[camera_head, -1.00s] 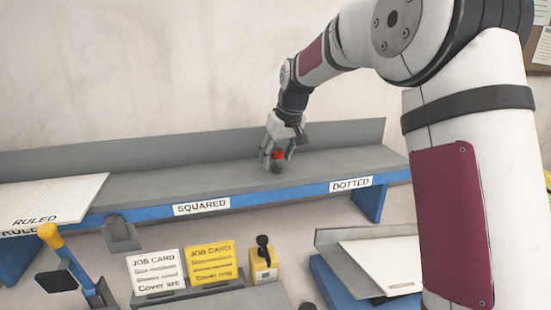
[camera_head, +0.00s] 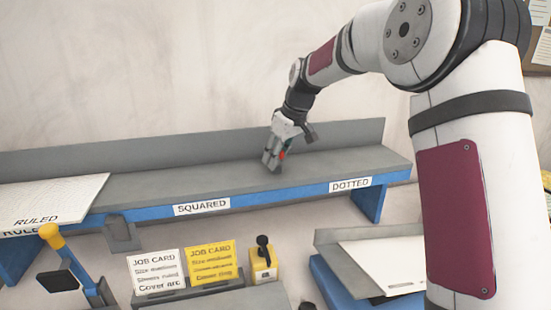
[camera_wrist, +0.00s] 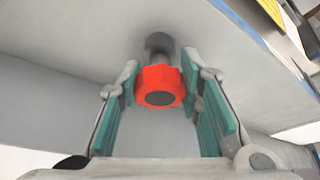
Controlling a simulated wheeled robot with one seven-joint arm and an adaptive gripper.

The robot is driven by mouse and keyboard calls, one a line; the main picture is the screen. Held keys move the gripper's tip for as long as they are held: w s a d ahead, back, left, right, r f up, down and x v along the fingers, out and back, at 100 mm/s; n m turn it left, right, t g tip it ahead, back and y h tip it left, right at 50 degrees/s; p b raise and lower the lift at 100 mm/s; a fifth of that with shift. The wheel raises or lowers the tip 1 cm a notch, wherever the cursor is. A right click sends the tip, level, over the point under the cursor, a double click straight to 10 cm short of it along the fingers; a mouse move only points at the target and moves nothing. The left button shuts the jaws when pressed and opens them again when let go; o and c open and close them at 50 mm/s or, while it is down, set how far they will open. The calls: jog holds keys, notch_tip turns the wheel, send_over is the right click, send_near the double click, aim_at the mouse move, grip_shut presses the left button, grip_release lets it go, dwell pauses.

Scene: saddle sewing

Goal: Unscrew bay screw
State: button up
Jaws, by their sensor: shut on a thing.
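The bay screw has a red lobed head (camera_wrist: 160,86) with a dark round centre, and a grey shank behind it that meets the grey shelf. In the wrist view the head sits between the teal finger pads of my gripper (camera_wrist: 161,92), near the fingertips. My gripper is shut on the red head. In the head view my gripper (camera_head: 273,160) is low over the grey shelf between the SQUARED and DOTTED labels. Only a small red part of the screw (camera_head: 282,155) shows beside the fingers there.
The grey shelf (camera_head: 225,178) has a raised back edge and a blue front. A ruled white board (camera_head: 50,200) lies at its left end. Below are job cards (camera_head: 211,262), a yellow block with a black knob (camera_head: 263,262) and a yellow-topped lever (camera_head: 50,233). The shelf's right part is clear.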

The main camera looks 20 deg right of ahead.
jog(key=shift+w+d+n, duration=0.1)
jog(key=shift+d+n, duration=0.05)
jog(key=shift+n, duration=0.45)
jog(key=shift+n+g+y, duration=0.4)
jog(key=shift+n+g, duration=0.1)
jog(key=shift+n, duration=0.6)
jog(key=shift+w+f+n+g+y+b, duration=0.1)
jog(key=shift+n+g+y+b, duration=0.3)
jog(key=shift+n, duration=1.2)
jog(key=shift+b, duration=0.3)
